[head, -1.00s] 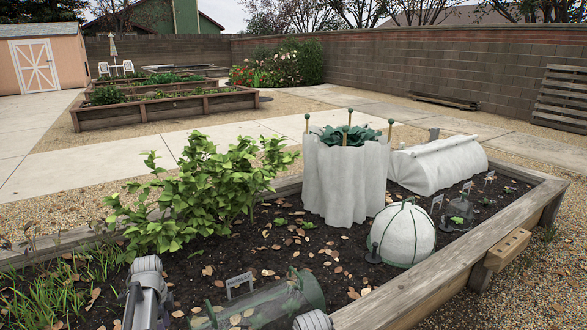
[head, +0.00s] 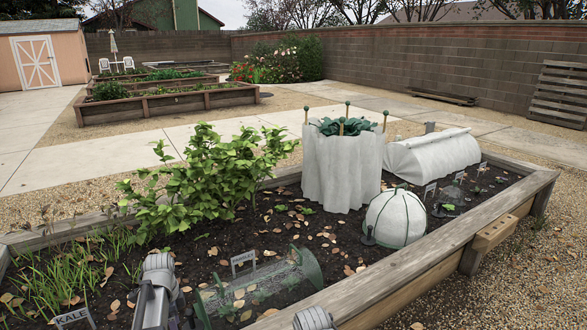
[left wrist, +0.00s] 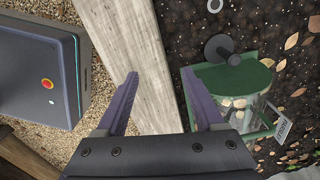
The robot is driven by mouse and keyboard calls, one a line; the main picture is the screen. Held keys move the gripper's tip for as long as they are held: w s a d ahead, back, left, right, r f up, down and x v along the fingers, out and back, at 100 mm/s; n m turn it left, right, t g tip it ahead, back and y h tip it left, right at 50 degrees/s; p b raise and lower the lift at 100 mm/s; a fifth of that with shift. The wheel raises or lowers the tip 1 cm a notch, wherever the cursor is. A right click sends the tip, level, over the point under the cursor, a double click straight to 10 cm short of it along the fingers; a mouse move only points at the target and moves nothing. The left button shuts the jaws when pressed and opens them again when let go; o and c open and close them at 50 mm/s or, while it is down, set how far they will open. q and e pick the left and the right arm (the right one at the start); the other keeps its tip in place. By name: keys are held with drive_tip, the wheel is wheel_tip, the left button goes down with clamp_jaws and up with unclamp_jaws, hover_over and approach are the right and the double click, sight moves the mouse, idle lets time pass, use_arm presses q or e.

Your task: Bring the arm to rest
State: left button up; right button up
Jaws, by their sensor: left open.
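My left gripper (left wrist: 160,76) is open and empty. Its two purple-grey fingers stand apart over the wooden edge board (left wrist: 143,45) of the raised bed, with gravel to the left and soil to the right. In the head view my left arm comes up from the bottom left over the bed; its fingers cannot be made out there. Only a grey rounded part of my right arm shows at the bottom middle, and its gripper is out of view.
A clear cloche with green ends (head: 262,286) lies in the bed, close right of the left fingers in the wrist view. A KALE label (head: 73,316), leafy plants (head: 205,185), a white fabric cover (head: 342,172), a dome cover (head: 398,214) and a row tunnel (head: 432,153) stand around.

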use_arm(q)
drive_tip(key=s+d+f+n+b, duration=0.25)
drive_tip(key=s+d, duration=0.35)
drive_tip(key=d, duration=0.3)
drive_tip(key=s+d+f+n+y+b, duration=0.1)
drive_tip(key=s+d+n, duration=0.35)
drive_tip(key=d, duration=0.45)
drive_tip(key=s+d+f+n+b, duration=0.25)
drive_tip(key=s+d, duration=0.35)
drive_tip(key=d, duration=0.4)
use_arm(e)
wheel_tip(320, 180, down, 6)
drive_tip(key=r, duration=0.1)
use_arm(q)
wheel_tip(320, 180, up, 39)
drive_tip(key=p, duration=3.8)
drive_tip(key=shift+w+a+p, duration=0.15)
drive_tip(key=shift+a+p, duration=0.1)
drive_tip(key=shift+p, duration=0.1)
use_arm(e)
wheel_tip(320, 180, up, 38)
drive_tip(key=shift+f, duration=0.2)
use_arm(q)
drive_tip(key=shift+f, duration=0.1)
drive_tip(key=shift+c, duration=0.2)
use_arm(e)
drive_tip(key=shift+s+a, duration=0.1)
drive_tip(key=shift+c, duration=0.3)
